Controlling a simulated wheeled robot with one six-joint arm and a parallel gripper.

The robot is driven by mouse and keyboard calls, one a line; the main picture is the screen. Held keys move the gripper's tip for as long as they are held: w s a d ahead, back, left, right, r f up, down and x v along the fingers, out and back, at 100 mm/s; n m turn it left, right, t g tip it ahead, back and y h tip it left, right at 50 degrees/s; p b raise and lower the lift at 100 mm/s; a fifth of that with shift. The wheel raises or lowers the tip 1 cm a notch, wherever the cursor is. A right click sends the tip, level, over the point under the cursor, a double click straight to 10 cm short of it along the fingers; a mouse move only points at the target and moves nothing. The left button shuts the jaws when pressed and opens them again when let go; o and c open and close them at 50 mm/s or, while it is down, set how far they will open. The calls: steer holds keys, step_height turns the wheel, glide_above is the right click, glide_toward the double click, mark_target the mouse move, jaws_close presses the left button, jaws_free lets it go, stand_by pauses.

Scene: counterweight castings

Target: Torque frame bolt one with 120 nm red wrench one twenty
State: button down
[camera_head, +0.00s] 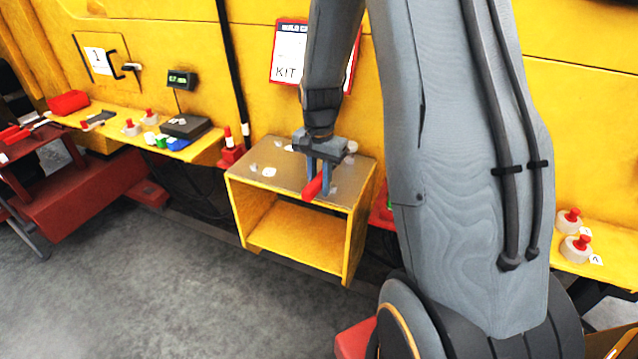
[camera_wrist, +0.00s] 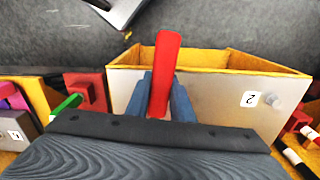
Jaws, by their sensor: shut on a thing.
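My gripper (camera_head: 320,172) is over the right part of the top of a small yellow cabinet (camera_head: 296,240). It is shut on a red bar-like handle, which I take to be the red wrench (camera_head: 313,187). In the wrist view the red wrench (camera_wrist: 164,75) stands between the two blue-grey fingers of my gripper (camera_wrist: 162,98). Its other end is hidden behind the gripper body, and no torque marking on it can be read. I cannot tell whether it touches the cabinet top. I cannot make out frame bolt one in either view.
A yellow shelf at the left carries a dark box (camera_head: 186,126) and red-topped pieces (camera_head: 131,127). A "1" sign (camera_head: 98,61) and a small display (camera_head: 181,79) are on the yellow wall. A red bench (camera_head: 75,190) stands far left. Grey floor (camera_head: 130,290) is open in front.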

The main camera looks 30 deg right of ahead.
mark_target(320, 177)
steer(key=shift+r+p, duration=1.55)
steer(key=shift+r, duration=0.2)
stand_by(1.6)
